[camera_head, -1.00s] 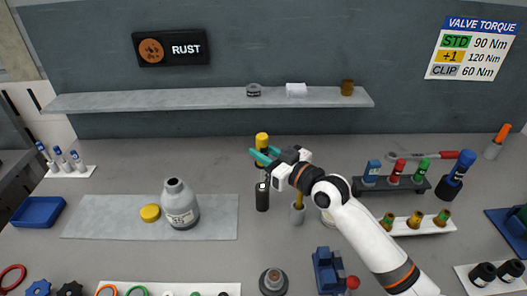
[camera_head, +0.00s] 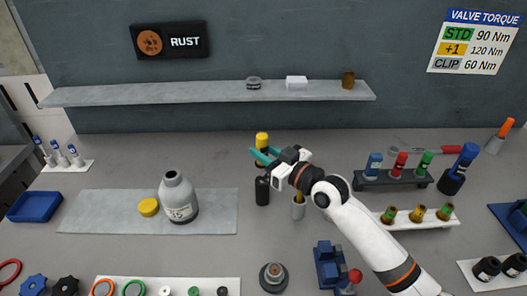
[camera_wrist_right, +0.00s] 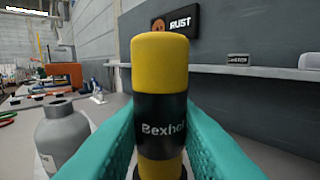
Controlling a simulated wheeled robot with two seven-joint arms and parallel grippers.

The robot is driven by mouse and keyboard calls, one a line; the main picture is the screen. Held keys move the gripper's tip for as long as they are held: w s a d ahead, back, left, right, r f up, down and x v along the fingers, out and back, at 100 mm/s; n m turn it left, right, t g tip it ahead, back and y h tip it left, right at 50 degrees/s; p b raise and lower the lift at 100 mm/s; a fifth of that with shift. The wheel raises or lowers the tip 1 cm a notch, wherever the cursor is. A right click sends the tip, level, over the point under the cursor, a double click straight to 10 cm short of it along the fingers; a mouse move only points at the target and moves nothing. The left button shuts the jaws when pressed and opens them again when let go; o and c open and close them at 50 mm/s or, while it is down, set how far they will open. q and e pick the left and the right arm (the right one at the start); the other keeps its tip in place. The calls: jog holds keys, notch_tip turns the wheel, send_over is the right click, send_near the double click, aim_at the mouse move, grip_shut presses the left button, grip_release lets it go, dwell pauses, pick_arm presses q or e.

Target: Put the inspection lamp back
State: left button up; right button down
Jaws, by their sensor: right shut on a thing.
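The inspection lamp, which I take to be the yellow cylinder (camera_head: 262,139) with a black band, stands upright in my right gripper (camera_head: 262,157). The wrist view shows the lamp (camera_wrist_right: 160,65) close up between both teal fingers, with lettering on its band and a dark part at its lower end. My right gripper is shut on it near the back of the bench. A black upright cylinder (camera_head: 262,191) stands just in front of and below the gripper. I cannot tell whether it touches the lamp. My left gripper is not in view.
A grey cup (camera_head: 298,209) with a yellow item stands under my right wrist. A grey bottle (camera_head: 178,199) and yellow cap (camera_head: 148,207) sit on a mat to the left. A rack (camera_head: 392,181) stands to the right. A shelf (camera_head: 205,93) runs behind. Bench between mat and black cylinder is clear.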

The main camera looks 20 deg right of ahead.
aim_at(267, 143)
jog(key=shift+r, duration=0.1)
jog(key=shift+r+p, duration=1.5)
jog(key=shift+p, duration=0.05)
jog(key=shift+f+b, duration=1.35)
jog(key=shift+f, duration=0.35)
jog(key=c, duration=1.1)
grip_release()
jog(key=shift+r, duration=0.1)
notch_tip(267, 143, up, 6)
jog(key=p, duration=0.6)
